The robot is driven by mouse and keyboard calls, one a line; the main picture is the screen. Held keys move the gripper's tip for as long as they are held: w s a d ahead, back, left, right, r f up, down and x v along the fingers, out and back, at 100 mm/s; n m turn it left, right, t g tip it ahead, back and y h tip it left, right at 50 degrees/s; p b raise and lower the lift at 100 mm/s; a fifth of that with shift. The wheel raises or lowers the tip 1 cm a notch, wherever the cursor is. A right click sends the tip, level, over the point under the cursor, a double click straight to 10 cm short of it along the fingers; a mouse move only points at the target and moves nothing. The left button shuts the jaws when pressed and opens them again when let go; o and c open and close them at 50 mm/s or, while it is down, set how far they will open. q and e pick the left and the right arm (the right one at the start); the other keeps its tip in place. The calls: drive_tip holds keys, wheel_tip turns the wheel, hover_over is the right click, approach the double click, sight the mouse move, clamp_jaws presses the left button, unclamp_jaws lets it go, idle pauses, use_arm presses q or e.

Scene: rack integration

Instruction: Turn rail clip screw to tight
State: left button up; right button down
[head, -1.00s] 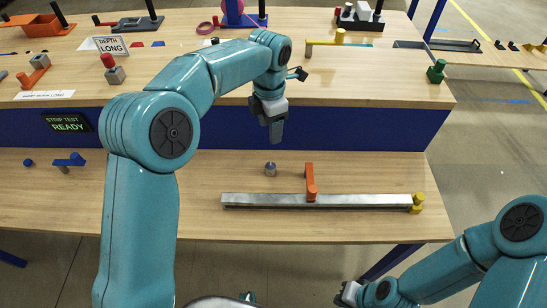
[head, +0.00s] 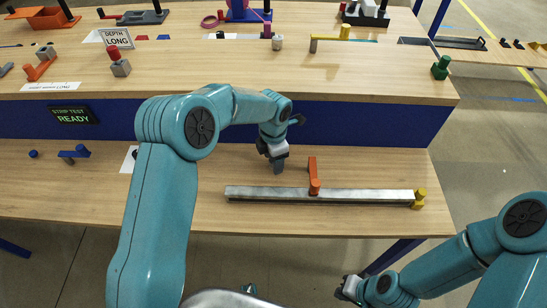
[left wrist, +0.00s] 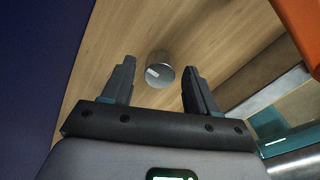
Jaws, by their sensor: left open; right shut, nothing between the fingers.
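The rail clip screw (left wrist: 160,77) looks like a round grey metal head with a pale mark, standing on the wood in the left wrist view. It shows between the open fingers of my left gripper (left wrist: 159,68); I cannot tell how far down the fingers reach beside it. In the head view my left gripper (head: 278,166) points down over the lower shelf and hides the screw. The metal rail (head: 360,194) lies just in front, with an orange lever (head: 314,177) across it. My right gripper (head: 346,290) is shut and empty, low in front of the shelf.
A yellow block (head: 419,198) sits at the rail's right end. The blue riser (head: 360,124) stands behind the lower shelf (head: 380,168). A blue handle piece (head: 76,153) lies far left. The upper bench (head: 200,75) holds several other fixtures.

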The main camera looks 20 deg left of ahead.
use_arm(q)
drive_tip(key=shift+s, duration=0.1)
drive_tip(key=shift+f, duration=0.1)
drive_tip(key=c, duration=1)
drive_tip(key=shift+c, duration=0.2)
